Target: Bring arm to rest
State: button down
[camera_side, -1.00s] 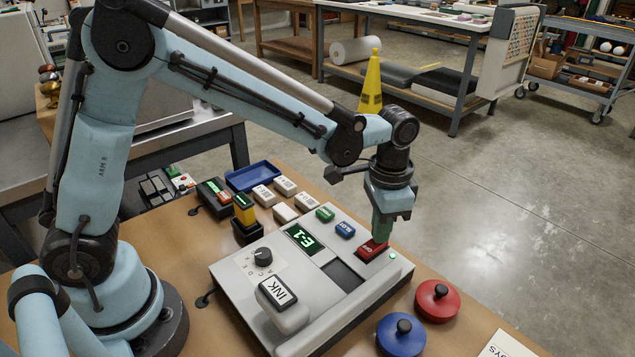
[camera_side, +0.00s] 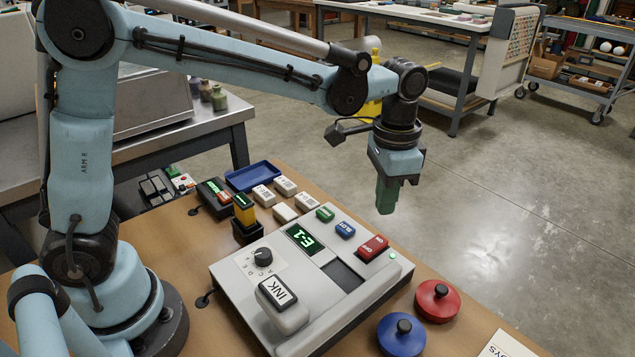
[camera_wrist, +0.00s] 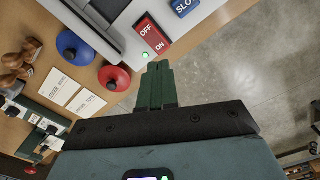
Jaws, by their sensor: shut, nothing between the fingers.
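My gripper (camera_side: 386,203) is shut and empty, its green fingers together and pointing down. It hangs in the air above and just beyond the right back edge of the grey machine (camera_side: 230,284). The machine's red switch (camera_side: 373,247), marked OFF and ON, sits below and left of my fingertips, apart from them. In the wrist view my shut fingers (camera_wrist: 159,70) show below the red switch (camera_wrist: 151,37). A small green light (camera_side: 392,255) is lit beside the switch. The machine's display (camera_side: 305,237) glows green and reads E-1.
A red knobbed disc (camera_side: 437,301) and a blue one (camera_side: 401,336) lie in front of the machine. Open floor (camera_side: 510,220) lies to the right.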

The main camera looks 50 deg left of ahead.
jog(key=shift+r, duration=0.1)
jog(key=s+a+r+n+t, duration=0.1)
jog(key=s+a+n+t, duration=0.5)
jog(key=s+a, duration=0.5)
jog(key=shift+s+a+r+t, duration=0.25)
jog(key=shift+a+t, duration=0.35)
jog(key=shift+a, duration=0.4)
jog(key=w+d+r+m+g, duration=0.2)
jog(key=d+m, duration=0.4)
jog(key=m, duration=0.3)
jog(key=w+d+r+m+g, duration=0.3)
jog(key=w+d+m+g, duration=0.2)
jog(key=m, duration=0.4)
jog(key=shift+w+d+r, duration=0.35)
jog(key=shift+w+d, duration=0.5)
jog(key=shift+d, duration=0.1)
